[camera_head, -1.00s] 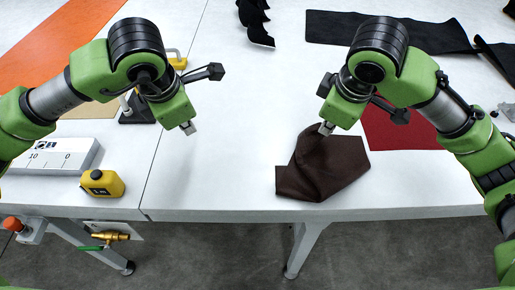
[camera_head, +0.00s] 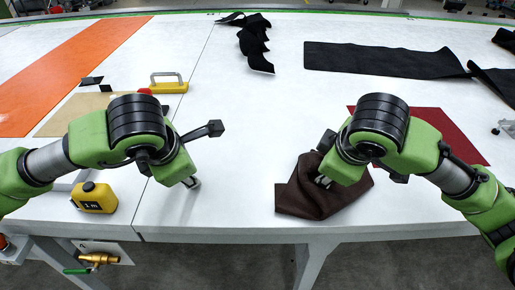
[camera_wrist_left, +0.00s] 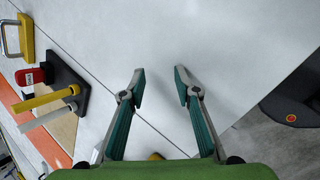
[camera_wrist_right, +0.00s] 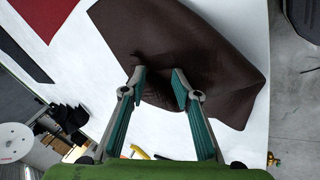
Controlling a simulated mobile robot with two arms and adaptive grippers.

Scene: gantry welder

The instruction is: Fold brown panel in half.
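The brown panel (camera_head: 318,203) lies near the front edge of the white table, rumpled and partly folded over itself, with a raised, bunched part at its far side. My right gripper (camera_head: 323,181) is low over this raised part; in the right wrist view (camera_wrist_right: 160,75) its fingers are apart, with dark creased brown cloth (camera_wrist_right: 215,70) behind and around the tips. Whether the tips touch the cloth is unclear. My left gripper (camera_head: 192,183) is open and empty above bare table, left of the panel; the left wrist view (camera_wrist_left: 160,76) shows only white table between its fingers.
A red panel (camera_head: 450,138) lies behind my right arm. Black cloth strips (camera_head: 385,60) lie farther back. A yellow tape measure (camera_head: 95,198) and a yellow-handled tool (camera_head: 168,83) are on the left. Bare table separates my left gripper from the brown panel.

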